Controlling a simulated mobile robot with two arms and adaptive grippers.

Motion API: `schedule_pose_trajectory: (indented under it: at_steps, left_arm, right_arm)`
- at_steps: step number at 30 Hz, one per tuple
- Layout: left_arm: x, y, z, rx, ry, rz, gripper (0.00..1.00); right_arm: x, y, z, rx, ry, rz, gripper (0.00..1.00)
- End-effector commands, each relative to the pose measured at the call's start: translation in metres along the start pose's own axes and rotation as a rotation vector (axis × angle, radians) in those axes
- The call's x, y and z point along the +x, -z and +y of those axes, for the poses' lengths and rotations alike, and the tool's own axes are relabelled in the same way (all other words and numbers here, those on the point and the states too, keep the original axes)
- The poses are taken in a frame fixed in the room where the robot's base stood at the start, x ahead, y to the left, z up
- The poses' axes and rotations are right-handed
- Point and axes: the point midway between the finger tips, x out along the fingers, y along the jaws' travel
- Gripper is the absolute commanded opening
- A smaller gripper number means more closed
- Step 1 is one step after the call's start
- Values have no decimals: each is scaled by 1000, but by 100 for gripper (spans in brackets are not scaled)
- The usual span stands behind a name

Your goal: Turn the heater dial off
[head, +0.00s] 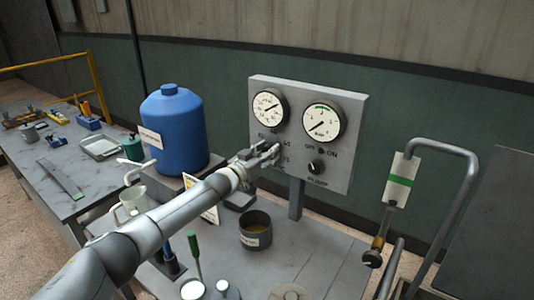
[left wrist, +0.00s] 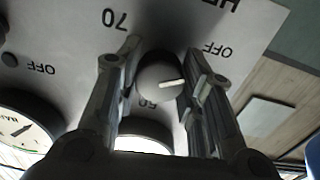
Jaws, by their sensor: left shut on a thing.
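The grey control panel (head: 343,168) stands upright at the back of the bench. The heater dial (left wrist: 158,80) is a round knob low on the panel's left side, hidden behind my gripper in the head view. My left gripper (head: 270,155) reaches the panel; in the left wrist view (left wrist: 158,84) its two fingers are shut on the dial, one on each side. The dial's white pointer line points right in the wrist view, a little below the OFF label (left wrist: 217,49). The 70 and 60 marks also show there. My right gripper is not in view.
A black pump knob (head: 316,167) sits right of the heater dial, below two round gauges (head: 268,108) (head: 323,120). A blue drum (head: 173,130), a dark pot (head: 256,230) and a green-handled screwdriver (head: 194,250) stand on the bench. A bent pipe (head: 466,165) rises at right.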

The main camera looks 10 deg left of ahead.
Motion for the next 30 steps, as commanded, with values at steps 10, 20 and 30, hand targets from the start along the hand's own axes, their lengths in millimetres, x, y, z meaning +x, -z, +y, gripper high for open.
schedule_pose_trajectory:
  at_steps: [10, 20, 30]
  left_arm:
    - [-1, -5, 0, -5, 1, -8, 12]
    - [0, -2, 0, -4, 0, -4, 58]
    - [-7, -3, 1, -5, -1, -2, 58]
  right_arm:
    - [0, 0, 0, 0, 0, 0, 40]
    - [0, 0, 0, 0, 0, 0, 40]
    - [0, 0, 2, -1, -2, 0, 40]
